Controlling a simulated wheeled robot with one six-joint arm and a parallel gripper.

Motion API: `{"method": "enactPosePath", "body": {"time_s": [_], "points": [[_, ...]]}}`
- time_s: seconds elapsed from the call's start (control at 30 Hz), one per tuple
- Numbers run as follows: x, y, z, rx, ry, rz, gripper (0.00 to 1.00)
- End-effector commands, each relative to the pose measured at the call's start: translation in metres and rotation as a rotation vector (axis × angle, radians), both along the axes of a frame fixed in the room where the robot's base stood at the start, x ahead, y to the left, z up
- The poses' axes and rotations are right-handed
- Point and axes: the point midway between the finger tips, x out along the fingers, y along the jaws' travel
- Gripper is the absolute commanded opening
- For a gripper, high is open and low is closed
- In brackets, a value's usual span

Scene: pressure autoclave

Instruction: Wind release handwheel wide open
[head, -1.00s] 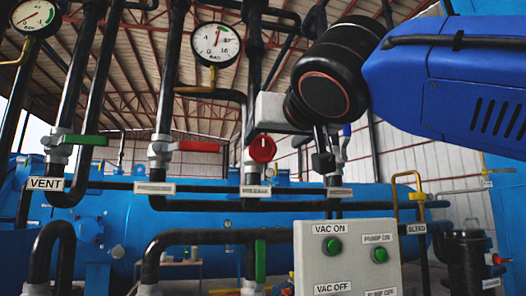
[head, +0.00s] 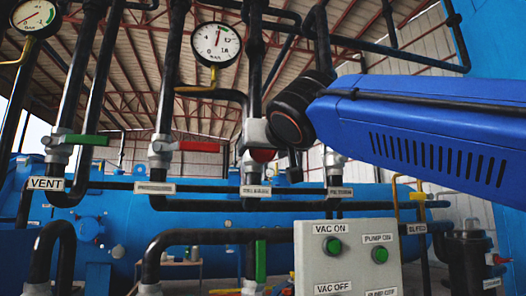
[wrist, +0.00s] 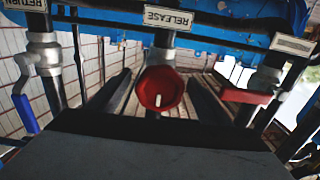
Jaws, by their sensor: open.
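The red release handwheel (wrist: 162,89) is in the middle of the wrist view, under the RELEASE label (wrist: 168,18). Its white mark points toward the bottom of that view. My gripper (wrist: 158,76) is open, with one dark finger on each side of the handwheel and a visible gap on both sides. I cannot tell how deep the fingers reach around it.
A blue-handled return valve (wrist: 27,112) and a red-handled valve (wrist: 245,95) flank the handwheel. In the head view, a green vent lever (head: 85,140) and a red lever (head: 199,146) are at left. A control box (head: 348,262) stands below. A pressure gauge (head: 216,44) hangs above.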

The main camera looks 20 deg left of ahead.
Motion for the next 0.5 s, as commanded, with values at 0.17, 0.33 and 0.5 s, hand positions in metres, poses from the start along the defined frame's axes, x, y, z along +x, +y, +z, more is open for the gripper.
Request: {"method": "enactPosePath", "body": {"time_s": [0.17,0.33,0.5], "points": [[-0.0002,0.0000,0.0000,0.000,0.000,0.000,0.43],[-0.0003,-0.0001,0.0001,0.000,0.000,0.000,0.31],[-0.0003,-0.0002,0.0001,-0.015,-0.009,0.000,0.31]]}}
